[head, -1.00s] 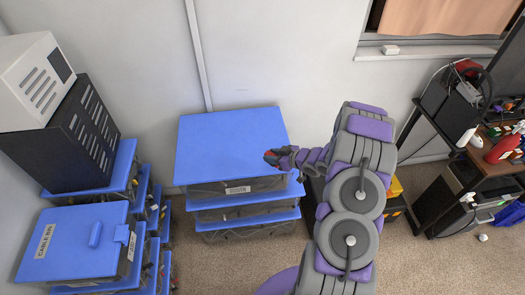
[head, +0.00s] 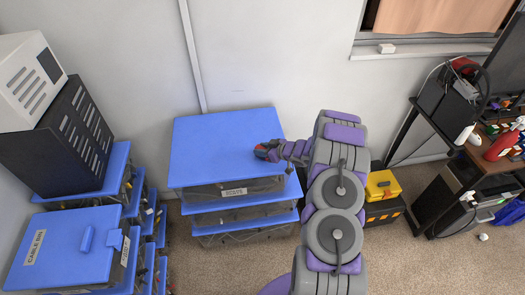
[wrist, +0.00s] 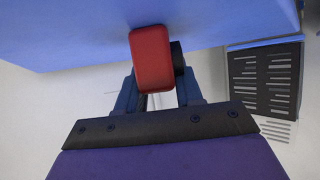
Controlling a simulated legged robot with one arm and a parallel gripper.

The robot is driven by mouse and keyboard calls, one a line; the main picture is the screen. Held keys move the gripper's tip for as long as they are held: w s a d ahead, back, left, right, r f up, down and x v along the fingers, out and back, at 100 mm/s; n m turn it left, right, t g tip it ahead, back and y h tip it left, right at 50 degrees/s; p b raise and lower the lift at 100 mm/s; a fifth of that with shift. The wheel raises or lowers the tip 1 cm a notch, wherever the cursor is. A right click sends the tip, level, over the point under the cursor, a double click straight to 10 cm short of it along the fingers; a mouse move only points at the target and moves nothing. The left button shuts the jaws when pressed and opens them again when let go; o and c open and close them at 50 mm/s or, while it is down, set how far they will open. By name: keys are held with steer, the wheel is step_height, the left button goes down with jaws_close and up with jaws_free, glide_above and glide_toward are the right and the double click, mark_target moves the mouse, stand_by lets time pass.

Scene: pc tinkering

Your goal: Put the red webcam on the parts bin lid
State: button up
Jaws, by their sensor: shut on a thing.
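The red webcam (wrist: 151,57) is between the fingers of my gripper (wrist: 158,92) in the wrist view. Its red face shows, with a dark round part at its right side. In the head view the webcam (head: 261,153) is a small red spot at the tip of my gripper (head: 267,152), over the right part of the blue parts bin lid (head: 215,145). The lid tops a stack of clear bins against the wall. The lid (wrist: 90,30) also shows in the wrist view, right by the webcam. I cannot tell whether the webcam touches it.
Another bin stack with a blue cable bin lid (head: 55,255) stands at the left, with a black case (head: 60,140) and a white case (head: 25,70) behind it. A yellow toolbox (head: 383,184) and a cluttered desk are at the right. The blue lid looks clear.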

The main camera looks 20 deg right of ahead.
steer(key=o, duration=1.1)
steer(key=shift+c, duration=0.2)
steer(key=shift+s+d, duration=0.1)
steer(key=p+v, duration=0.3)
steer(key=v, duration=0.9)
step_height(320, 180, up, 15)
steer(key=d+m+g+h, duration=0.2)
steer(key=m+g+h, duration=0.1)
steer(key=h, duration=0.5)
steer(key=s+a+r+m+g+h, duration=0.1)
steer(key=s+a+r+g+h, duration=0.1)
steer(key=s+a+r, duration=0.3)
steer(key=s+a+r+g+y, duration=0.1)
steer(key=s+a+r+g, duration=0.1)
steer(key=s+a, duration=0.5)
steer(key=s+a+r+m+g+y, duration=0.1)
steer(key=s+a, duration=0.6)
steer(key=s, duration=0.9)
steer(key=s+a+r+g+y, duration=0.2)
steer(key=s+a, duration=0.5)
steer(key=s, duration=0.5)
steer(key=r+g, duration=0.1)
steer(key=g, duration=0.1)
steer(key=shift+a+m+g, duration=0.2)
steer(key=shift+m+g, duration=0.1)
steer(key=shift+m, duration=0.1)
